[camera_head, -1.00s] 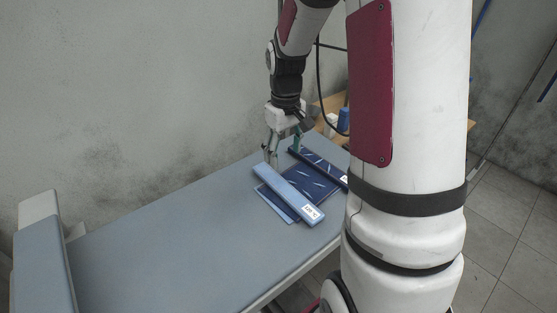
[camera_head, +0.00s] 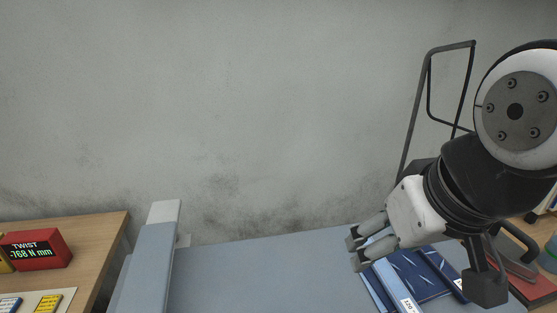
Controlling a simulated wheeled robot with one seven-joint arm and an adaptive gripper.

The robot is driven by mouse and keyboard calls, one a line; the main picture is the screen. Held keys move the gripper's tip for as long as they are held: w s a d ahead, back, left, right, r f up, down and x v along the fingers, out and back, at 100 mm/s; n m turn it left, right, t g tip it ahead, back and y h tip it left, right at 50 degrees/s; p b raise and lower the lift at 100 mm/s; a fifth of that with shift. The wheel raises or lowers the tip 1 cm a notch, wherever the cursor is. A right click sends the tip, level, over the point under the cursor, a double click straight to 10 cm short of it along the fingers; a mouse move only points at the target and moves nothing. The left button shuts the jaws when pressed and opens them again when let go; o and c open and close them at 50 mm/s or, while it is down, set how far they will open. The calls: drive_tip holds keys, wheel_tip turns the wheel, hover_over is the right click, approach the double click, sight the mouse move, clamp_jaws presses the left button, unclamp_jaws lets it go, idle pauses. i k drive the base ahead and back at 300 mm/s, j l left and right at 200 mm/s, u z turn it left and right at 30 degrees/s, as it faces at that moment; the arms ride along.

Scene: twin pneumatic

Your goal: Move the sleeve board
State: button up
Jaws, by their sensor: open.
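A narrow light-blue padded board (camera_head: 152,262) with a pale grey far end looks like the sleeve board. It lies raised across the left end of the grey-blue ironing table (camera_head: 250,270). My gripper (camera_head: 357,249) is open, with its fingers pointing left. It is well to the right of that board, and no contact between them shows. A light-blue bar with a white label (camera_head: 408,305) lies on the cloth, partly hidden by my fingers.
A wooden table (camera_head: 88,254) at the left holds a red display box (camera_head: 36,250) reading TWIST 768 N mm and small cards. A black bent-tube frame (camera_head: 428,98) stands behind my arm. Items crowd the far right. The table between the board and my gripper is clear.

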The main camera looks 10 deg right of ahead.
sight(145, 288)
drive_tip(key=j+u, duration=0.1)
drive_tip(key=u, duration=0.3)
drive_tip(key=l+u, duration=0.1)
drive_tip(key=u, duration=0.95)
drive_tip(key=k+l+u, duration=0.2)
drive_tip(key=k+l, duration=0.2)
drive_tip(key=k+l+u, duration=0.2)
drive_tip(key=k, duration=0.45)
